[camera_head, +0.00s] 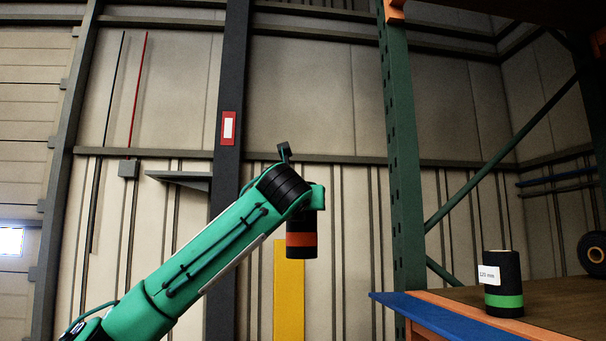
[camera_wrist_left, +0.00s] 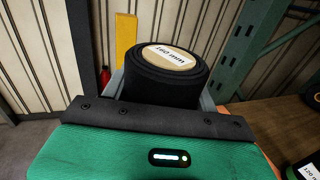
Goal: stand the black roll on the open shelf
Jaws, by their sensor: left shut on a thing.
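A black roll (camera_head: 301,226) with an orange-red band hangs upright below my left wrist in the head view. In the left wrist view the roll (camera_wrist_left: 165,75) shows its pale end face with a "160 mm" label. My left gripper (camera_wrist_left: 162,92) is shut on the roll, with a grey finger on each side. The open shelf (camera_head: 545,318) has a brown deck and stands at the right, apart from the held roll. Its deck also shows at the right of the left wrist view (camera_wrist_left: 265,117). My right gripper is not in view.
Another black roll (camera_head: 503,285) with a green band and a "120 mm" label stands near the shelf's front. A black wheel-like ring (camera_head: 593,254) is at the far right. A green upright (camera_head: 402,150) and blue front beam (camera_head: 440,318) edge the shelf. A yellow post (camera_head: 288,300) stands behind the held roll.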

